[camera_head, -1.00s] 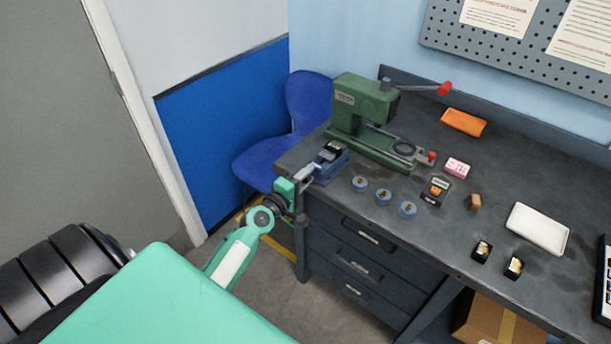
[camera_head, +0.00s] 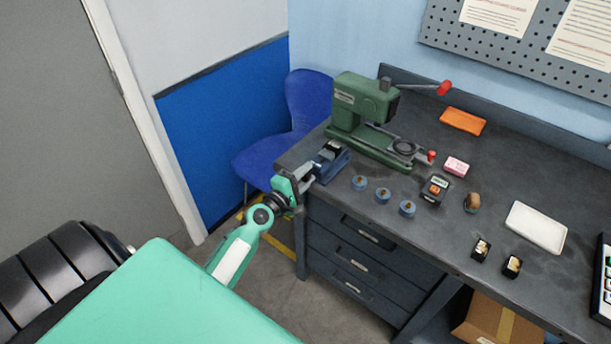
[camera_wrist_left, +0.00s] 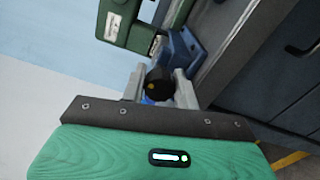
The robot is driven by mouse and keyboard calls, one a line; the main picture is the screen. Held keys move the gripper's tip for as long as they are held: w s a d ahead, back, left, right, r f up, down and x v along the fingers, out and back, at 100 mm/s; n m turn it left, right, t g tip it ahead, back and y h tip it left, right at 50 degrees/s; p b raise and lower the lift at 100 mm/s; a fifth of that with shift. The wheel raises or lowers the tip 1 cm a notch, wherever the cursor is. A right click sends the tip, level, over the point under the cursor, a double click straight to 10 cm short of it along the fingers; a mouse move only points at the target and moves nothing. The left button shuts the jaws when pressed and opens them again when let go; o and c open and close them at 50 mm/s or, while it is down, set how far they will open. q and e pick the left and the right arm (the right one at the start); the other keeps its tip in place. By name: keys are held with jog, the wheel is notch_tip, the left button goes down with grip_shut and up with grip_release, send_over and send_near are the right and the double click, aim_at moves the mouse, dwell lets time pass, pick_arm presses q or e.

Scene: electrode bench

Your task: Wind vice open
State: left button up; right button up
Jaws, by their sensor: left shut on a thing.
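The small blue vice (camera_head: 333,160) stands at the bench's left front corner, beside the green press. It also shows in the left wrist view (camera_wrist_left: 184,48), beyond my fingers. My left gripper (camera_head: 304,177) is at the vice's near end, at the bench edge. In the left wrist view my left gripper (camera_wrist_left: 158,88) is shut on a black knob (camera_wrist_left: 158,80) with a yellow mark, one finger on each side. The knob lies at the vice's end. The gap between the vice jaws is too small to judge. My right gripper is out of view.
The green press (camera_head: 365,115) with a red-knobbed lever stands behind the vice. Several blue round pieces (camera_head: 383,195) sit right of it, along the bench front. A white tray (camera_head: 536,228) lies further right. A blue chair (camera_head: 300,115) stands left of the bench.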

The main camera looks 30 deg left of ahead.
pick_arm(q)
jog(key=o, duration=1)
jog(key=shift+c, duration=0.2)
jog(key=shift+s, duration=0.1)
jog(key=s+a+b, duration=0.1)
jog(key=s+b, duration=0.3)
jog(key=s, duration=0.9)
jog(key=shift+s, duration=0.3)
jog(key=shift+a, duration=0.1)
